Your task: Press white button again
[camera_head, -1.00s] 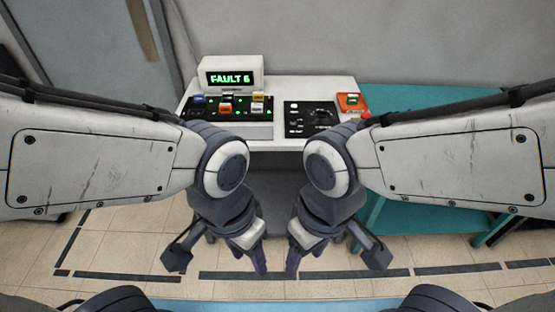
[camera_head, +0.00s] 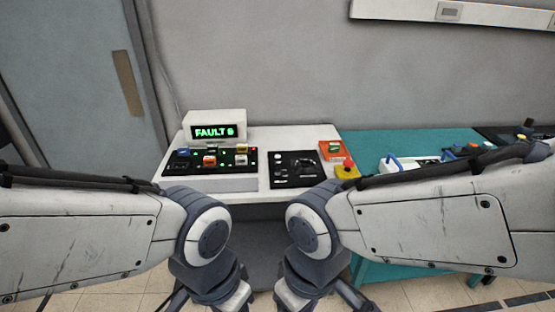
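A white round button (camera_head: 278,156) sits at the upper left of a black control panel (camera_head: 312,171) on the white table. The panel also carries a dark knob or handle and another small pale spot lower down. My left gripper (camera_head: 232,302) and my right gripper (camera_head: 292,302) hang down at the bottom edge, in front of the table and apart from the button. Their fingertips are cut off by the picture's edge, so I cannot see whether they are open. A display box (camera_head: 214,126) at the back left reads "FAULT 6" in green.
A black board with several coloured blocks (camera_head: 211,161) lies left of the panel. An orange block (camera_head: 331,150) and a yellow base with a red button (camera_head: 347,171) stand right of it. A teal table (camera_head: 385,143) with a blue-handled item (camera_head: 412,163) adjoins at right.

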